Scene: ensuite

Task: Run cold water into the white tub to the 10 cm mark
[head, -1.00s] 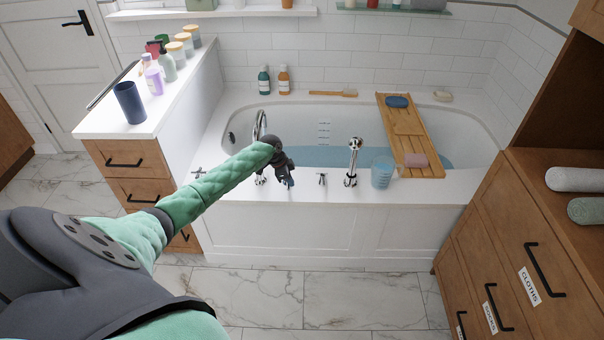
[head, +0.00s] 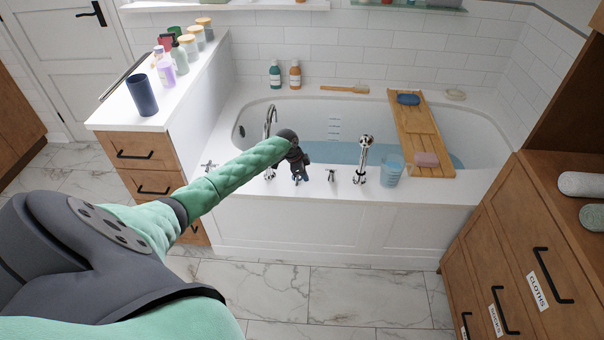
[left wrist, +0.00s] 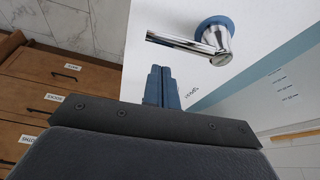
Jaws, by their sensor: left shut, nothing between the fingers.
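The white tub (head: 478,146) stands against the tiled wall and holds blue-tinted water (head: 365,153). Marks (head: 335,125) show on its inner far wall above the water; their figures are too small to read. A curved chrome spout (head: 269,118) rises at its left end. My left gripper (head: 299,178) is shut and empty over the tub's front rim, between two small chrome handles (head: 269,173) (head: 331,175). In the left wrist view, its blue fingertips (left wrist: 161,84) are apart from a chrome lever (left wrist: 208,42) with a blue ring at its base. My right gripper is not in view.
A hand shower (head: 363,158) and a clear blue cup (head: 391,170) stand on the front rim. A wooden bath tray (head: 412,120) with soap crosses the tub. A counter with bottles and a dark cup (head: 142,95) is left; wooden drawers (head: 505,255) are right. The marble floor in front is clear.

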